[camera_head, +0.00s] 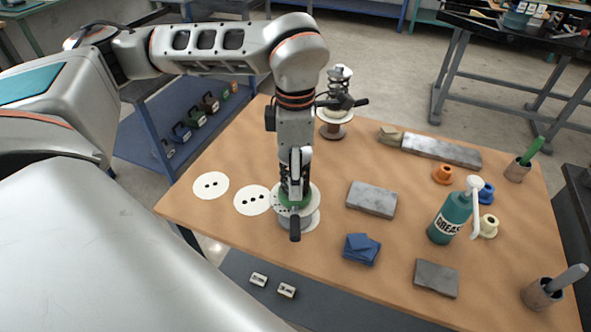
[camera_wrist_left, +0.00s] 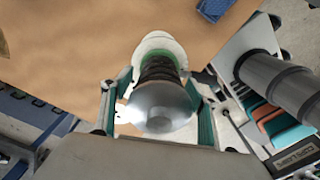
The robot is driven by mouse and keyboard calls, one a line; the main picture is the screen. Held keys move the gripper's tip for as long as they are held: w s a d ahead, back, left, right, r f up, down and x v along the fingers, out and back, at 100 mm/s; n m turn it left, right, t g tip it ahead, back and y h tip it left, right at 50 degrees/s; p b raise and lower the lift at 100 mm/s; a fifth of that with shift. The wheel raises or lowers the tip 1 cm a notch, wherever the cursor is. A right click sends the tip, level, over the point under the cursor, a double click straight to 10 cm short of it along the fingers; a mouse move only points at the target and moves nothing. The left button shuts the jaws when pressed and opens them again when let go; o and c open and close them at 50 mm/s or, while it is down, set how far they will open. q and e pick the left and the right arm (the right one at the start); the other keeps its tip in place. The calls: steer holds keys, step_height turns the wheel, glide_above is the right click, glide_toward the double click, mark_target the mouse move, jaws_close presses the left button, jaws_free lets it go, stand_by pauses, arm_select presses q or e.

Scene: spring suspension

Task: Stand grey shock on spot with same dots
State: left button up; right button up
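A shock stands upright toward the table's front left, with a white base and green ring (camera_head: 295,196). In the left wrist view its grey domed top (camera_wrist_left: 160,106), dark spring and white base (camera_wrist_left: 160,43) show. My left gripper (camera_head: 295,180) is above and around it. Its teal fingers (camera_wrist_left: 160,95) are spread on either side of the dome, with a small gap visible at the left. White spots with black dots lie on the table: a two-dot spot (camera_head: 211,186), a three-dot spot (camera_head: 252,201), and one mostly hidden under the shock (camera_head: 311,222). Another shock (camera_head: 336,115) stands behind.
A long metal bar (camera_head: 440,150) lies at the back right.

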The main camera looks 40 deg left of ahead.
arm_select(q)
steer(key=shift+r, duration=0.1)
step_height(320, 180, up, 12)
steer(key=shift+r+p, duration=0.1)
steer(key=shift+p, duration=0.4)
stand_by(0.5)
